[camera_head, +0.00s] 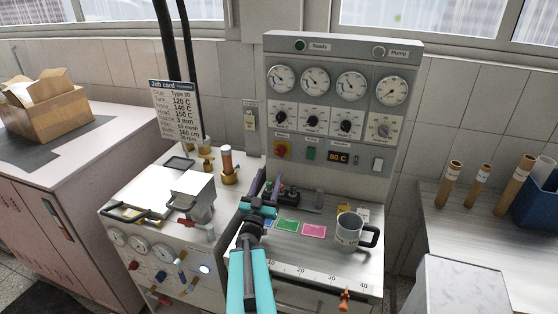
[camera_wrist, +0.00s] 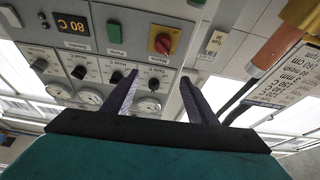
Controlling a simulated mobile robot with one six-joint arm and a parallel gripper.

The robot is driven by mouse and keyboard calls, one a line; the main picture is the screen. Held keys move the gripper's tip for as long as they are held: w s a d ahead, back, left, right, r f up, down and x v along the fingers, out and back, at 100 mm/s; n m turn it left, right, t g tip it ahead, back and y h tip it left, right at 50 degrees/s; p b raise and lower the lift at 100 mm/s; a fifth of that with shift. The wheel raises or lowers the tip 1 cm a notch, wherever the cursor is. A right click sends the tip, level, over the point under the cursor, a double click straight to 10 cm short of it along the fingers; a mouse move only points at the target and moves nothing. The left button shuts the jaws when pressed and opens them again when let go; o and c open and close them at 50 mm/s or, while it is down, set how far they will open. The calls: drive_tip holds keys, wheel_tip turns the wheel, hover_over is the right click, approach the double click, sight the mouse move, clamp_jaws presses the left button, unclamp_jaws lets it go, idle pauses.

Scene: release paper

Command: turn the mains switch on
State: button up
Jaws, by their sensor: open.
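The mains switch is a red rotary knob on a yellow plate (camera_head: 281,150), at the lower left of the grey upright control panel (camera_head: 345,60). It also shows in the wrist view (camera_wrist: 163,42), where the panel appears upside down. The exact angle of its knob is hard to read. My gripper (camera_head: 262,186) is in front of and below the switch, over the left part of the bench top. In the wrist view my gripper's two dark fingers (camera_wrist: 158,79) are apart with nothing between them. The switch lies beyond the fingertips, not touched.
A green button (camera_head: 310,153) and an orange "80 C" display (camera_head: 339,156) sit right of the switch. A brass-based copper cylinder (camera_head: 227,165) stands left of my gripper. A grey mug (camera_head: 348,230) stands on the bench at right. A job card (camera_head: 176,108) hangs at left.

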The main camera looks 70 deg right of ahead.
sight(279, 155)
drive_tip(key=shift+w+d+f+b, duration=0.15)
drive_tip(key=shift+d+b, duration=1.25)
drive_tip(key=shift+b, duration=1.6)
drive_tip(key=shift+d+b, duration=0.3)
drive_tip(key=shift+b, duration=0.5)
drive_tip(key=d+b, duration=0.2)
drive_tip(key=b, duration=0.3)
drive_tip(key=shift+d, duration=0.1)
drive_tip(key=shift+d, duration=0.1)
drive_tip(key=shift+w+d+r+p, duration=0.15)
drive_tip(key=shift+d+p, duration=0.2)
drive_tip(key=shift+d, duration=0.9)
drive_tip(key=shift+w+d+r+p, duration=0.1)
drive_tip(key=shift+d+p, duration=0.25)
drive_tip(key=shift+d, duration=0.9)
drive_tip(key=shift+p+x, duration=0.35)
drive_tip(key=shift+x, duration=1)
